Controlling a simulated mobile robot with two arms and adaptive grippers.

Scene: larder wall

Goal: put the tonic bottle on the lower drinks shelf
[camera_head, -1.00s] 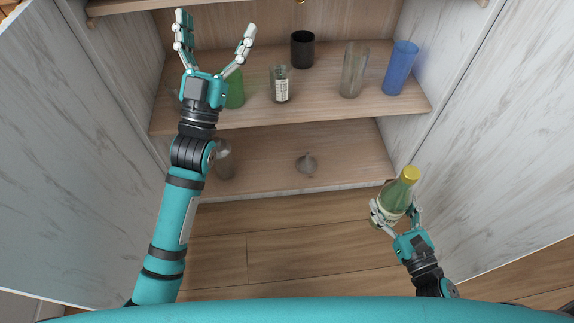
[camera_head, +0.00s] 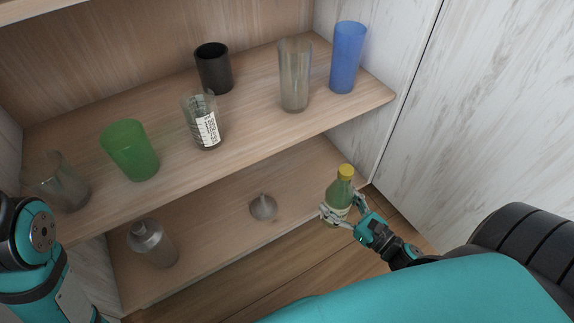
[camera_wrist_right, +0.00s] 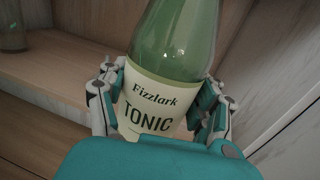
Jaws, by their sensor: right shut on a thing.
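The tonic bottle (camera_head: 340,191) is green glass with a yellow cap and a pale label. My right gripper (camera_head: 343,216) is shut around its body and holds it roughly upright in front of the right end of the lower shelf (camera_head: 205,228). In the right wrist view the bottle (camera_wrist_right: 172,45) stands between both fingers, and its label reads "Fizzlark TONIC". Its base is hidden there. Part of my left arm shows at the left edge of the head view, but its gripper is out of view.
The lower shelf holds a grey shaker-like bottle (camera_head: 152,245) at left and a small grey funnel-like thing (camera_head: 263,207); its right part is clear.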

